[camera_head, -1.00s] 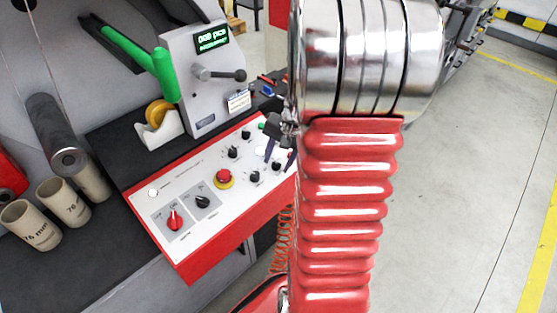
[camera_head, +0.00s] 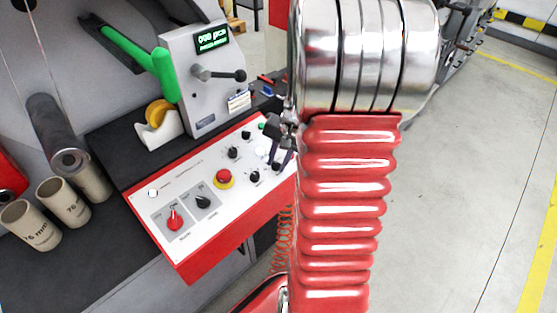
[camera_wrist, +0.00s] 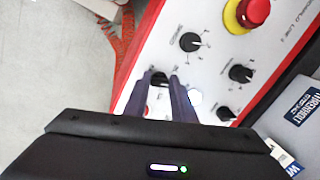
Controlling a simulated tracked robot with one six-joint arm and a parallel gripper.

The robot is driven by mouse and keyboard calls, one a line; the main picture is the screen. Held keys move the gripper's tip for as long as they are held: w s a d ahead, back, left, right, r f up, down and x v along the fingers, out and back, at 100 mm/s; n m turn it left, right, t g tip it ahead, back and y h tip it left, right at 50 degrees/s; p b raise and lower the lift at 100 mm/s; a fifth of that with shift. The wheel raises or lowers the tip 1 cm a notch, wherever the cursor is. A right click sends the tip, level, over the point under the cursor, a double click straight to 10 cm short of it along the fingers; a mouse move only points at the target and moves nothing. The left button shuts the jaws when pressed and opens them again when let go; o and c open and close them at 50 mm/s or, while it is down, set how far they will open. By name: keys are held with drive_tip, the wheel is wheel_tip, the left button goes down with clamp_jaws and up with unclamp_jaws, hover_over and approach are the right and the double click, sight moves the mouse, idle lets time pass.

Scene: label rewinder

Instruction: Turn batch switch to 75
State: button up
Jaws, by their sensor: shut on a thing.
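The white control panel (camera_head: 160,212) with a red front edge carries several black knobs. My gripper (camera_head: 280,161) reaches down to the panel's right end. Its two dark fingers are shut on a black rotary knob (camera_head: 275,166). In the wrist view the fingers (camera_wrist: 166,80) close around that same knob (camera_wrist: 158,79), which is partly covered. Its pointer and scale are too small and hidden to read, and I cannot read which label it bears.
Other black knobs (camera_wrist: 191,42) sit close by, with a red emergency button on a yellow ring (camera_head: 223,178) and a red switch (camera_head: 174,220) further left. A display unit (camera_head: 205,80) with a lever stands behind. Cardboard cores (camera_head: 32,226) stand at left.

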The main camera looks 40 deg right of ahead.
drive_tip(key=shift+m, duration=0.3)
drive_tip(key=m, duration=0.3)
drive_tip(key=shift+m+t, duration=0.3)
drive_tip(key=shift+m, duration=1.8)
drive_tip(key=o, duration=1.1)
drive_tip(key=shift+c, duration=0.2)
drive_tip(key=shift+r, duration=0.15)
drive_tip(key=v, duration=1.3)
drive_tip(key=shift+r, duration=0.2)
